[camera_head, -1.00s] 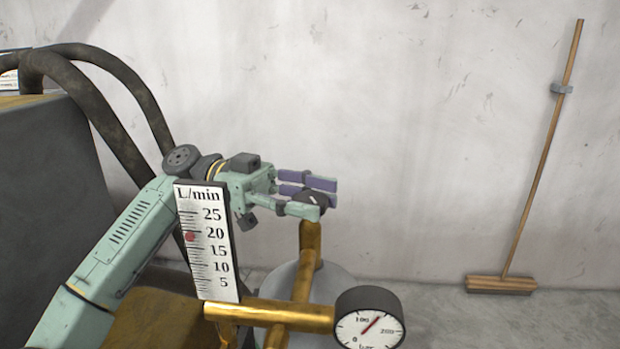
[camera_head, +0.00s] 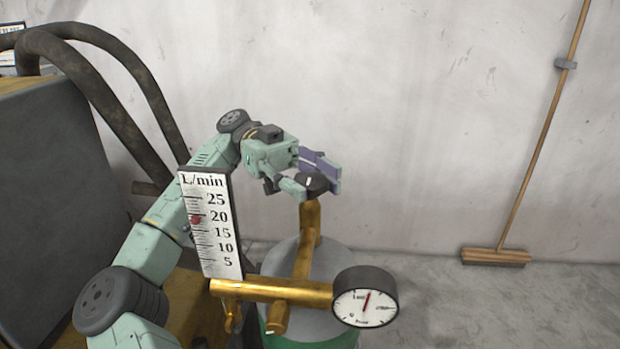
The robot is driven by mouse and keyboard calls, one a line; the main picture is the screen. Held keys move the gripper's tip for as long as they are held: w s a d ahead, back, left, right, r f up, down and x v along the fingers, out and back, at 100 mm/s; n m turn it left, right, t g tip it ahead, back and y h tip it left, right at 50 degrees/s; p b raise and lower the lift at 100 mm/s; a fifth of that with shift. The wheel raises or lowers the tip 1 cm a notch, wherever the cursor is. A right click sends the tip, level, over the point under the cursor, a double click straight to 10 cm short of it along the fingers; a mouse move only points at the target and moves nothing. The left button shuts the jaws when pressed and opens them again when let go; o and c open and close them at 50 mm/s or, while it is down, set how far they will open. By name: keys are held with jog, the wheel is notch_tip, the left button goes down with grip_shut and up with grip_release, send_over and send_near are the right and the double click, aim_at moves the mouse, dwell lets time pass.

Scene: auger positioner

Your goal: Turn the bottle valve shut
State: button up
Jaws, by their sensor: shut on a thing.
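The bottle valve's dark round knob (camera_head: 314,184) sits on top of the brass stem (camera_head: 309,222). My gripper (camera_head: 318,178) is shut on this knob, with its purple-padded fingers around it. A white mark shows on the knob's top. The gas bottle (camera_head: 345,338), with a grey shoulder and green body, stands below the brass fitting; its lower part is out of view. The round pressure gauge (camera_head: 365,297) has a red needle pointing nearly straight up. The L/min flow scale (camera_head: 210,225) has a red ball near 20.
A grey machine (camera_head: 55,180) with thick dark hoses (camera_head: 125,80) stands at the left. A broom (camera_head: 497,256) leans on the wall at the right. The floor between bottle and broom is clear.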

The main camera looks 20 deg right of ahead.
aim_at(310, 177)
jog(key=o, duration=1.1)
notch_tip(310, 177, up, 10)
dwell(0.4)
